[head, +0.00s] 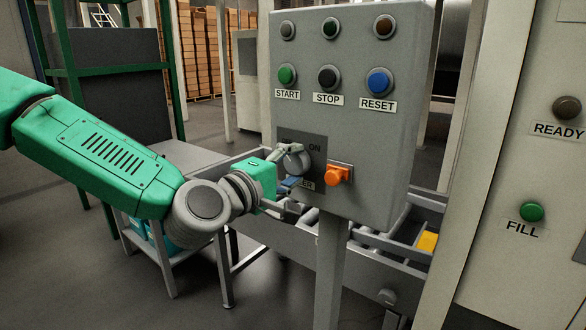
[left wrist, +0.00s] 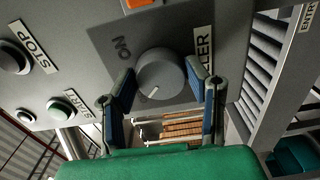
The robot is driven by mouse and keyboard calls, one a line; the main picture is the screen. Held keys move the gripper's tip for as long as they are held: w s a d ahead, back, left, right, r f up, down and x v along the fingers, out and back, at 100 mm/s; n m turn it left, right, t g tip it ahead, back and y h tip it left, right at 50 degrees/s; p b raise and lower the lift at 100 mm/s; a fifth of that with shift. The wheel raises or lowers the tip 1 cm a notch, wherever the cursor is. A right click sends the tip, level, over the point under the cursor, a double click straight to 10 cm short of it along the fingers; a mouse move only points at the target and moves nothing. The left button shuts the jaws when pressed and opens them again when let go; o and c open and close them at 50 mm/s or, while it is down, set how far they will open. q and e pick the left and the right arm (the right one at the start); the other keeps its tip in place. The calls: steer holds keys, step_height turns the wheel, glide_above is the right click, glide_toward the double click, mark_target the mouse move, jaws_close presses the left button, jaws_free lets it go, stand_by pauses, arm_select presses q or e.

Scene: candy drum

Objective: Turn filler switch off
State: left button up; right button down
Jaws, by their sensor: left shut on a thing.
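The filler switch is a round grey knob (left wrist: 161,74) on a dark plate (head: 314,150) low on the grey control box (head: 350,120). The knob's small white mark points down and left in the left wrist view. My left gripper (head: 287,170) is at the plate, with one blue-padded finger on each side of the knob, and it also shows in the left wrist view (left wrist: 168,88). It is shut on the knob and hides much of it in the head view. My right gripper is out of view.
The START (head: 287,75), STOP (head: 329,77) and RESET (head: 379,81) buttons sit above the plate. An orange switch (head: 338,175) sticks out close to the gripper's right. A roller conveyor (head: 375,265) runs behind the post. The FILL button (head: 532,211) is at the far right.

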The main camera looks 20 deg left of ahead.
arm_select(q)
steer(key=shift+w+a, duration=0.1)
stand_by(0.4)
steer(key=o, duration=1.1)
steer(key=shift+f, duration=0.1)
steer(key=shift+o, duration=0.2)
steer(key=shift+w, duration=0.15)
steer(key=v, duration=0.7)
steer(key=shift+s+a, duration=0.2)
steer(key=shift+a, duration=0.05)
steer(key=shift+d+f, duration=0.1)
